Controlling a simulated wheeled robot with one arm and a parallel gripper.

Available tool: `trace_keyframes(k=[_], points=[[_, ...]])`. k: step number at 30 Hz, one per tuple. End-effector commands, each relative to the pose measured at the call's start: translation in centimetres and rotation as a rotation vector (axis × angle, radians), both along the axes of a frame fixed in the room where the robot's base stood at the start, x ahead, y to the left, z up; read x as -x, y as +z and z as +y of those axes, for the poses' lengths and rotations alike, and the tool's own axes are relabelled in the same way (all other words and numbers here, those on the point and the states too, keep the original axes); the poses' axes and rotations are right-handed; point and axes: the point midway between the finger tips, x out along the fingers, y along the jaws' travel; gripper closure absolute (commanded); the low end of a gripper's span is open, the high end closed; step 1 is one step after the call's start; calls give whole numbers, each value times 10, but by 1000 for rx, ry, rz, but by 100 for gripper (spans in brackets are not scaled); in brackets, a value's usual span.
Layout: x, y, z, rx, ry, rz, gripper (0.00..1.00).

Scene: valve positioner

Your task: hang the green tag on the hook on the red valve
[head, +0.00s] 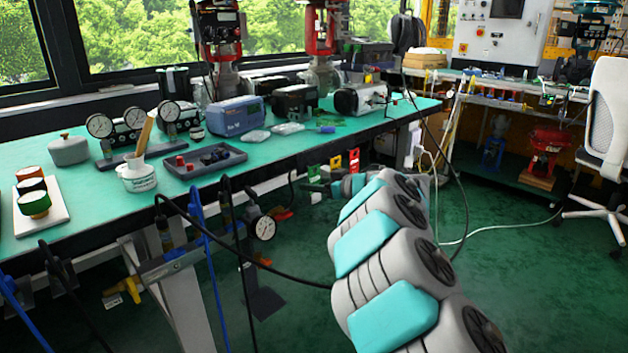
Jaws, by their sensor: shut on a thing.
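My gripper (315,187) is at the far end of my arm, small in the picture, below the front edge of the bench. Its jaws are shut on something. A small green piece (314,172), which looks like the green tag, shows right at the fingertips; its outline is hard to make out. Red valve bodies stand at the back of the bench, one behind the grey boxes (323,62) and one further left (221,48).
Red (335,162) and yellow (354,155) pieces show just beyond my gripper. The green bench (90,215) holds gauges, a blue box (236,116) and a dark tray (205,165). A black cable crosses near my arm. Open floor lies right, before a white chair (606,120).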

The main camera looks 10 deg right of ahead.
Motion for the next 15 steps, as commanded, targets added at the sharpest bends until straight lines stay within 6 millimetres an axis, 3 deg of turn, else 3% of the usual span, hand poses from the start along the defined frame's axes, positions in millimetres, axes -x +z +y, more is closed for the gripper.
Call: trace_keyframes(k=[15], points=[[0,9,0,-1,0,1,96]])
